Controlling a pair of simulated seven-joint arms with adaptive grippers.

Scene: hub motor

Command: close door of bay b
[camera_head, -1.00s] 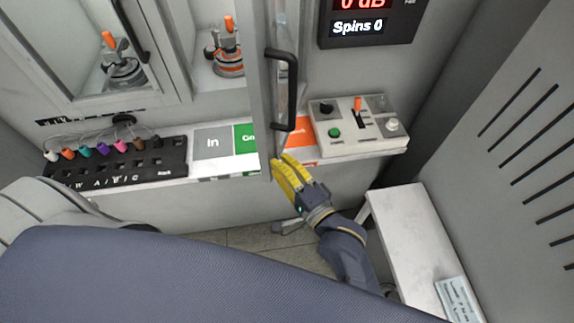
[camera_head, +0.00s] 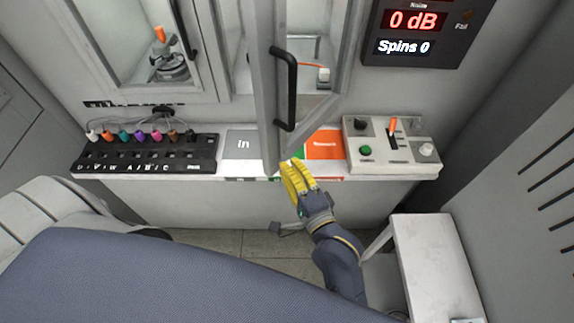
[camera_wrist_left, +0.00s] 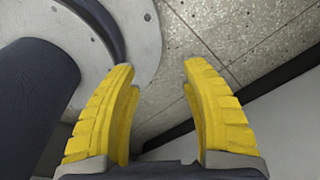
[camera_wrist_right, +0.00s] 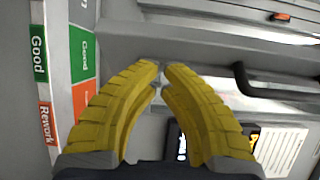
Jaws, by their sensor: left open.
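The bay door with the window (camera_head: 256,60) stands partly open, its free lower corner over the shelf. Its black handle (camera_head: 291,90) is on the outer face. I take this to be bay B; no letter is readable on it. My right gripper (camera_head: 291,165) is just below the door's lower corner; whether it touches cannot be told. In the right wrist view its yellow fingertips (camera_wrist_right: 161,68) nearly meet, with nothing clearly held, and a black handle (camera_wrist_right: 245,85) is to their right. My left gripper (camera_wrist_left: 160,65) is open and empty above the floor.
The left bay door (camera_head: 140,50) looks shut. The shelf holds a black rack with colored plugs (camera_head: 145,153), a grey "In" tile (camera_head: 243,143), an orange tile (camera_head: 325,145) and a control box (camera_head: 390,148). A white side table (camera_head: 440,270) stands at lower right.

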